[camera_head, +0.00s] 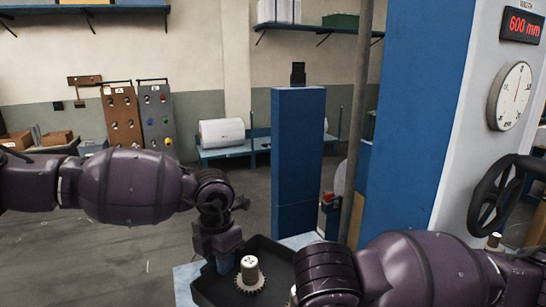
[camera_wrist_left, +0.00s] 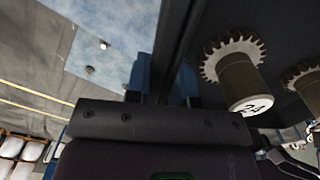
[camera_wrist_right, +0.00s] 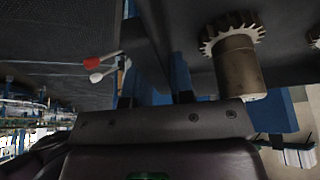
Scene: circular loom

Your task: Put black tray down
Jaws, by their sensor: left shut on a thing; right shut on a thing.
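The black tray (camera_head: 272,255) is at the bottom centre of the head view, with its front and right parts cut off or hidden by my right arm. A toothed gear with a pale-topped cylinder (camera_head: 250,275) stands in it; a second cylinder shows partly beside my right wrist. My left gripper (camera_head: 224,262) is shut on the tray's left wall; its blue fingers straddle the wall in the left wrist view (camera_wrist_left: 165,85). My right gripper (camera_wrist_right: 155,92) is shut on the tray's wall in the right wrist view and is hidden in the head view.
A pale blue surface (camera_head: 184,284) shows beside and behind the tray; I cannot tell whether the tray touches it. A blue pillar (camera_head: 298,150) and a grey pole (camera_head: 357,130) stand behind. A machine with a black handwheel (camera_head: 493,200) is at right. Open floor lies left.

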